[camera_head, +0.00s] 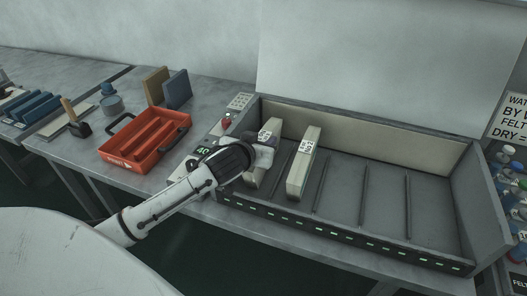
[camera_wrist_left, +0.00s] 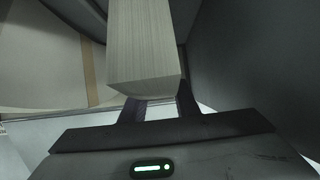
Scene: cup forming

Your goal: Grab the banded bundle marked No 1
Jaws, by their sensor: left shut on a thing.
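Two pale banded bundles stand upright in the compartments at the left of the grey divided bin (camera_head: 490,220). The left bundle (camera_head: 252,178) has a white label near its top and is partly covered by my left gripper (camera_head: 262,157). My left gripper is shut on the left bundle, whose end (camera_wrist_left: 145,55) sits between the fingers in the left wrist view. There, the other bundle (camera_wrist_left: 45,65) with a tan band stands to the left. My right gripper is not in view.
The compartments right of the bundles are empty, with thin dividers between them. An orange tray (camera_head: 118,151) lies on the table left of the bin. A brown block (camera_head: 155,86) and a blue block (camera_head: 177,89) stand behind it. Bottles (camera_head: 508,178) stand at the far right.

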